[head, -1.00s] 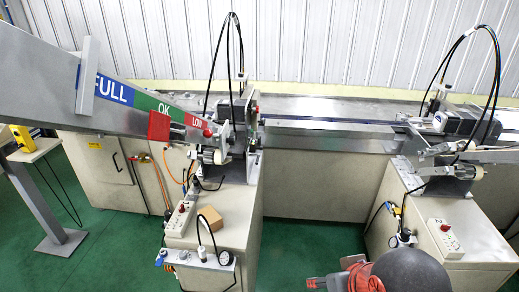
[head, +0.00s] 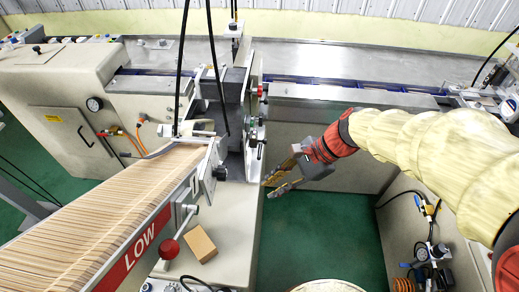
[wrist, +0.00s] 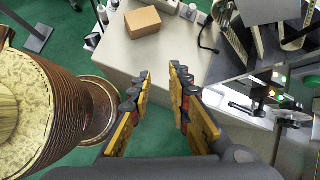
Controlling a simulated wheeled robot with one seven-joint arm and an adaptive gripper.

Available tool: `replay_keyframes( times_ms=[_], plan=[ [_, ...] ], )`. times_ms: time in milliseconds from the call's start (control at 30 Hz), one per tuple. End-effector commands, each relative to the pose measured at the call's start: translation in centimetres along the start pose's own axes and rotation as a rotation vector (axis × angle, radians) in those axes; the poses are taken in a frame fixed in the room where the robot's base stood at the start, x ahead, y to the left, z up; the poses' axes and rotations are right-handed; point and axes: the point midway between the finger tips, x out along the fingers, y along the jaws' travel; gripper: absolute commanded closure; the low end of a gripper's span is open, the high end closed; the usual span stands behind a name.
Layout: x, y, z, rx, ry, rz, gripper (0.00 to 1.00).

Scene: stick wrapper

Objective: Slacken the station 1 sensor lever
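My gripper (head: 270,187) is in front of the left machine station, right of its cabinet. In the wrist view my gripper (wrist: 160,73) is open, with nothing between its fingers. A small sensor bracket (head: 255,134) with a green part is on the station's right side, above and left of the fingertips and apart from them. In the wrist view sensor hardware (wrist: 270,90) with green lights is at the right, clear of the fingers. The sensor lever is too small for me to pick out surely among these parts.
A cardboard box (head: 198,245) lies on the cabinet top (head: 226,215). Green floor (head: 315,235) is open right of the cabinet. A conveyor (head: 345,95) runs behind.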

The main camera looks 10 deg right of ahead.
Motion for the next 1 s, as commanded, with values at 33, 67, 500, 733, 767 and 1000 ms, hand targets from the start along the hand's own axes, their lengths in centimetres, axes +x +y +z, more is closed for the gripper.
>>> replay_keyframes(
  times_ms=[33, 67, 500, 733, 767, 1000],
  plan=[
    [0.7, -1.1, -0.3, 0.122, -0.058, -0.001, 0.81],
    [1.1, -1.8, -0.4, 0.198, -0.095, -0.004, 0.81],
    [6.4, -12.1, -7.6, 1.298, -0.628, -0.012, 0.81],
    [8.7, -15.1, -14.1, 1.757, -0.884, 0.002, 0.81],
    [8.8, -15.2, -14.7, 1.798, -0.910, 0.003, 0.81],
    [9.9, -15.9, -17.8, 1.968, -1.022, 0.010, 0.81]
  ],
)
